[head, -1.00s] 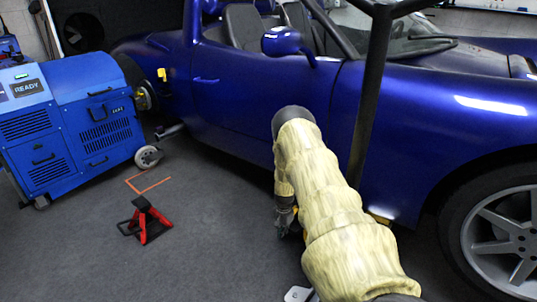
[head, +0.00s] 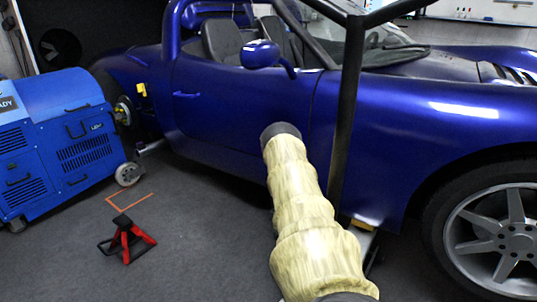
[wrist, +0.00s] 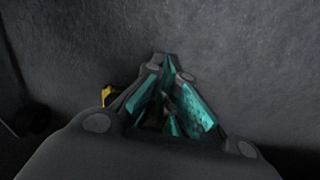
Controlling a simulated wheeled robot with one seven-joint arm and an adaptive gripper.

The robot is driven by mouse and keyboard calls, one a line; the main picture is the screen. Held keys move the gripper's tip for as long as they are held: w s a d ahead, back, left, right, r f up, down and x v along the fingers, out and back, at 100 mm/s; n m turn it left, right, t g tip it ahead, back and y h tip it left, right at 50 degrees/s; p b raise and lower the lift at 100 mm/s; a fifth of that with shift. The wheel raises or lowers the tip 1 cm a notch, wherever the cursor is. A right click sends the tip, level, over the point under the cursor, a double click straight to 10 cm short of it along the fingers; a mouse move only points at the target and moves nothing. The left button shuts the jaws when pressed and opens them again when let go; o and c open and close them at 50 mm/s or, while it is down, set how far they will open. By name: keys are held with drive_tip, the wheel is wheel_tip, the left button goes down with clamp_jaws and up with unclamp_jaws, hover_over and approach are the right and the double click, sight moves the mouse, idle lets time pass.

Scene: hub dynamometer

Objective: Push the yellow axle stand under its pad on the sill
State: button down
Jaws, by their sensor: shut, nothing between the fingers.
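My gripper (wrist: 167,62) shows in the wrist view with its teal-padded fingers shut and nothing between them, over grey floor. A small yellow piece (wrist: 107,95) shows just left of the fingers, mostly hidden by the gripper body; I cannot tell whether it is the yellow axle stand or whether it touches. In the head view my sleeved arm hides the gripper. A small yellow part (head: 351,226) shows low beside the arm, below the sill of the blue car (head: 240,125). I cannot make out the whole yellow stand or its pad.
A red axle stand (head: 126,240) with a black top stands on open floor at left, near an orange corner mark (head: 130,200). A blue dynamometer unit (head: 65,140) stands behind it. A dark post (head: 347,120) rises right of my arm. The front wheel (head: 510,240) is at far right.

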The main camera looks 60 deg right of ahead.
drive_tip(key=shift+s+d, duration=0.15)
drive_tip(key=a+r+p, duration=0.4)
drive_tip(key=r+p, duration=0.2)
drive_tip(key=r, duration=0.4)
drive_tip(key=shift+w+r+p, duration=0.15)
drive_tip(key=shift+w+p, duration=0.2)
drive_tip(key=shift+w, duration=0.1)
